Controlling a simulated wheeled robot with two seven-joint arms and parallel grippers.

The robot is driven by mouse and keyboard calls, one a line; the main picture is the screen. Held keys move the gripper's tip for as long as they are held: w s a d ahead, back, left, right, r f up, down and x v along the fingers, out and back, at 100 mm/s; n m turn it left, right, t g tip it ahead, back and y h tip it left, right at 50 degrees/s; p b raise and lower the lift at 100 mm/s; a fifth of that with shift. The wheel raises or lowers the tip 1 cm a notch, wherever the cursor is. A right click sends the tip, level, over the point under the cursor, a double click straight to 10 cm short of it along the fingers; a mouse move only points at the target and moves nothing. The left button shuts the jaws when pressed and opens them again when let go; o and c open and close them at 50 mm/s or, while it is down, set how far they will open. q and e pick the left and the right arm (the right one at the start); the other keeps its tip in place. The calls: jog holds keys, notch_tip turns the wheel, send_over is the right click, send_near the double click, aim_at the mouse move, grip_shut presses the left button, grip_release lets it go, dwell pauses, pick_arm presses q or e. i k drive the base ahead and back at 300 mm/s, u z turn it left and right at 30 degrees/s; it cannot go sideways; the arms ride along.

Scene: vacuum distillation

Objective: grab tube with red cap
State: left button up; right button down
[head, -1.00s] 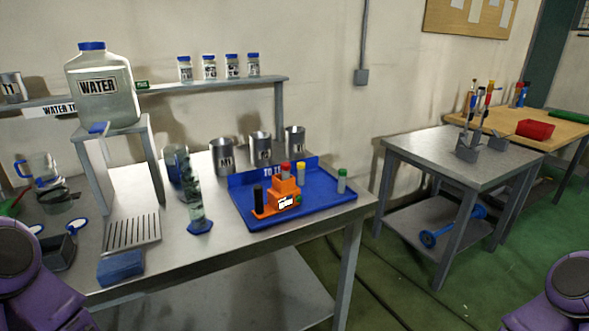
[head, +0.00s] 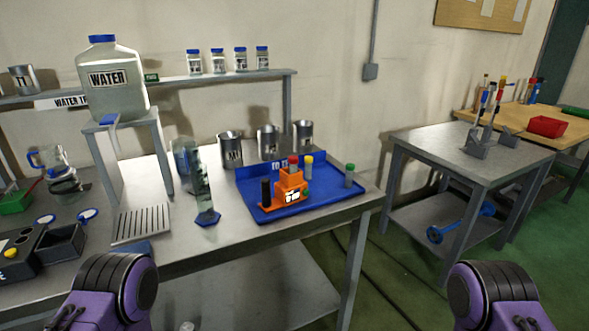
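The tube with the red cap (head: 293,162) stands upright at the orange device (head: 284,191) on the blue tray (head: 246,207); its lower part is hidden by the device. A yellow-capped tube (head: 308,167) stands just behind and to the right. A green-capped tube (head: 349,175) stands near the tray's right end. A black-topped tube (head: 266,191) is at the device's left side. My purple arm links show at the bottom left and bottom right, apart from the tray. Neither gripper is in view.
A graduated cylinder (head: 205,195) stands left of the tray. Metal cups (head: 268,141) stand behind it. The water jug (head: 113,80) is on a raised stand at left. A blue sponge (head: 137,249) lies at the table's front edge. A second metal table (head: 420,148) stands to the right.

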aim_at(293, 161)
jog(key=z, duration=1.75)
jog(key=i, duration=1.8)
jog(key=u, duration=2.65)
